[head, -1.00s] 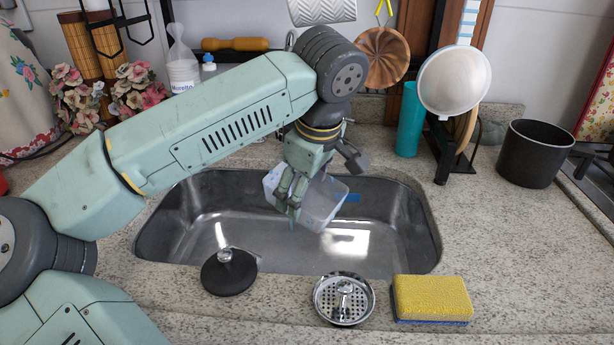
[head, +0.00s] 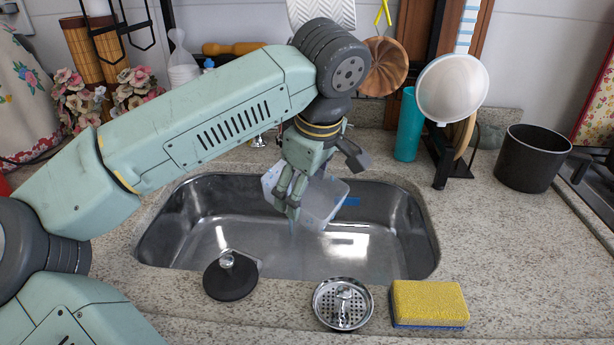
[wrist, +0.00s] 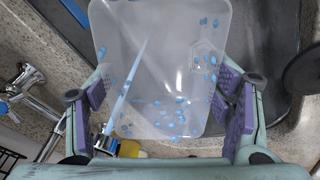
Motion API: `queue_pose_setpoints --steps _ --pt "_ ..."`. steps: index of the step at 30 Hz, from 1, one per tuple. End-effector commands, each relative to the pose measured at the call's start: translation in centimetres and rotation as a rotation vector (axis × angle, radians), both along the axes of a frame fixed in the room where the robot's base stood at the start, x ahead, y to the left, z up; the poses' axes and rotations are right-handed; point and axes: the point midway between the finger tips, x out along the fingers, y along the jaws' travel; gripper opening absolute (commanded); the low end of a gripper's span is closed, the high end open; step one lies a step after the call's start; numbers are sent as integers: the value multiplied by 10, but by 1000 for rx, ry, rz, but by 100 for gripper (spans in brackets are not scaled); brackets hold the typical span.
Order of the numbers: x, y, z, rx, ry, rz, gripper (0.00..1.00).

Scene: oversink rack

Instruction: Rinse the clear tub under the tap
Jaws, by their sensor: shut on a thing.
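The clear tub (head: 325,203) is held over the sink (head: 190,240), tilted, in the head view. My gripper (head: 292,208) is shut on it, and its fingers cover part of the tub. In the wrist view the tub (wrist: 175,65) lies between the two purple-padded fingers, with several blue drops on its surface. A thin pale-blue stream (wrist: 128,85) crosses the tub there. The tap (wrist: 28,82) shows at the left of the wrist view; in the head view my arm hides most of it.
A black stopper (head: 230,277), a metal strainer (head: 342,304) and a yellow sponge (head: 430,302) lie along the sink's front edge. A teal cup (head: 407,125), a rack with a white bowl (head: 452,90) and a black pot (head: 533,158) stand behind and right.

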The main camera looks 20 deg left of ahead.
Motion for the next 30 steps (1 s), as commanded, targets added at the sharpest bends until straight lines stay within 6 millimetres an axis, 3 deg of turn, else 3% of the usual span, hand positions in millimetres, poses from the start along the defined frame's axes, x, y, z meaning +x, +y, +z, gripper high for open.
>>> queue_pose_setpoints --steps 15,30 --pt "-19 -5 49 0 -1 1 46" --pt "-19 -6 48 0 -1 0 46"
